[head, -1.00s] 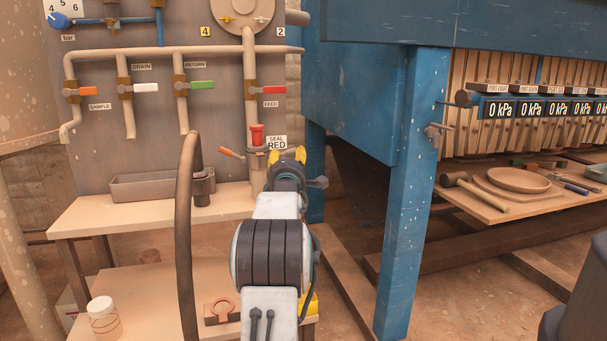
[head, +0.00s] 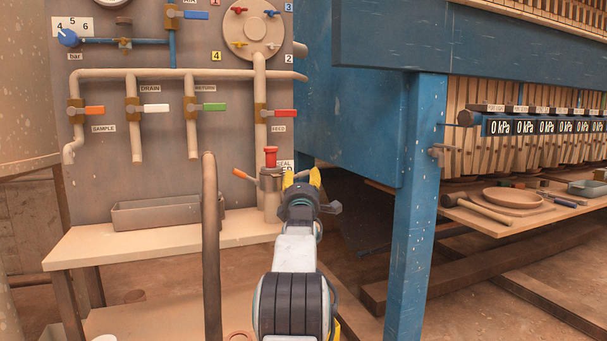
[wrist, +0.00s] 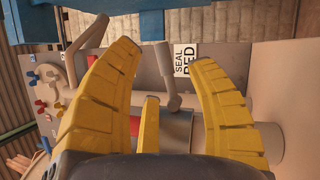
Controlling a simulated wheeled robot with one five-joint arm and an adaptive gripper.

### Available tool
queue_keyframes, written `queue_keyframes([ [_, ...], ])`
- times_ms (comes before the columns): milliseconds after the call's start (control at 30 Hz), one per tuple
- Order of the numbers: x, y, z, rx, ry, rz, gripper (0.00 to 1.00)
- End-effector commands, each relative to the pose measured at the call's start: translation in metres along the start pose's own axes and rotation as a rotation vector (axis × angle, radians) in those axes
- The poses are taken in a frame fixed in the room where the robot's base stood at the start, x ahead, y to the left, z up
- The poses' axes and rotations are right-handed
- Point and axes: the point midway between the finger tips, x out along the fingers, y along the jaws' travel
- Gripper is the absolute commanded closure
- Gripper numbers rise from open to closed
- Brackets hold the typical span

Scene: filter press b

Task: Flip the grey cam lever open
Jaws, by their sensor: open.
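The grey cam lever (wrist: 165,65) shows in the wrist view, pointing up in the picture from a round pivot on the coupling (wrist: 182,132). In the head view the coupling (head: 269,188) stands upright on the bench with a red plug (head: 270,156) on top and an orange lever (head: 243,174) out to its left. The grey lever is hidden there behind my gripper (head: 301,178). My gripper is open at the coupling's right side. In the wrist view its yellow fingers (wrist: 160,68) stand apart on either side of the grey lever, and I see no clear contact.
A "SEAL RED" label (wrist: 184,62) is behind the coupling. Valve pipes (head: 190,75) run across the panel above. A grey tray (head: 165,213) sits on the bench left. A blue press post (head: 416,210) stands to the right.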

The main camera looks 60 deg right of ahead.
Motion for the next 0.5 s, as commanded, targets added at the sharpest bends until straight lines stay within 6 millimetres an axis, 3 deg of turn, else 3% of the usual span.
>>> queue_keyframes([
  [500,0.038,0.0,0.0,0.0,0.0,-0.001,0.49],
])
